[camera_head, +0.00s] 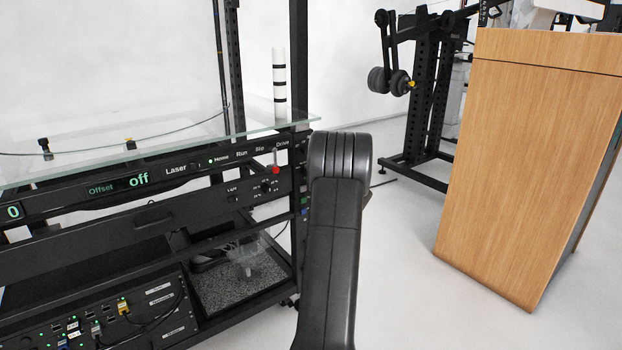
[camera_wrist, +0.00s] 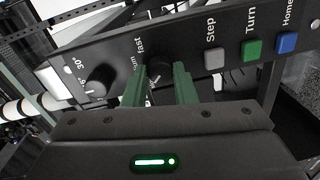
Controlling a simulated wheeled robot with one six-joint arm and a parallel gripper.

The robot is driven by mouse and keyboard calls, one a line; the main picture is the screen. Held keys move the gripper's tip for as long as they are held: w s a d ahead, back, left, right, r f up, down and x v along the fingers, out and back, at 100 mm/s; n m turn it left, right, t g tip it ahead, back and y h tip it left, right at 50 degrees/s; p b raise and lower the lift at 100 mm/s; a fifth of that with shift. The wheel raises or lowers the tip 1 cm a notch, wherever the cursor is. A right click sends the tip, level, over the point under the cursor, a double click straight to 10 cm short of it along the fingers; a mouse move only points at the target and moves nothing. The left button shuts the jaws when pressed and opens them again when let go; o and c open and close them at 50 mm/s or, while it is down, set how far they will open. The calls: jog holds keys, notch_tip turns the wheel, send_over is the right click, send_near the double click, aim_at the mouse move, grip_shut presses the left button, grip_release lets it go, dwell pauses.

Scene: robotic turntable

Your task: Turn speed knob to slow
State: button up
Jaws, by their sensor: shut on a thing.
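The speed knob (camera_wrist: 158,70) is a dark knob on a black control panel in the wrist view. The word "fast" and part of another label stand beside it. My gripper (camera_wrist: 160,78) has its two green fingers on either side of the knob and is shut on it. The fingers hide part of the knob and its lower labels, so I cannot tell its pointer setting. In the head view my own arm covers the gripper and the knob.
In the wrist view another knob (camera_wrist: 98,79) with degree marks is to the left. A grey Step button (camera_wrist: 214,59), green Turn button (camera_wrist: 251,49) and blue Home button (camera_wrist: 287,43) are to the right. A wooden cabinet (camera_head: 530,150) stands right, with clear floor before it.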

dwell(0.3)
jog(key=o, duration=1)
jog(key=shift+s, duration=0.1)
jog(key=shift+p+v, duration=1.8)
jog(key=shift+v, duration=5.05)
jog(key=shift+a, duration=0.1)
jog(key=b+x, duration=0.3)
jog(key=x, duration=1)
jog(key=shift+w+a, duration=0.1)
jog(key=shift+w, duration=0.3)
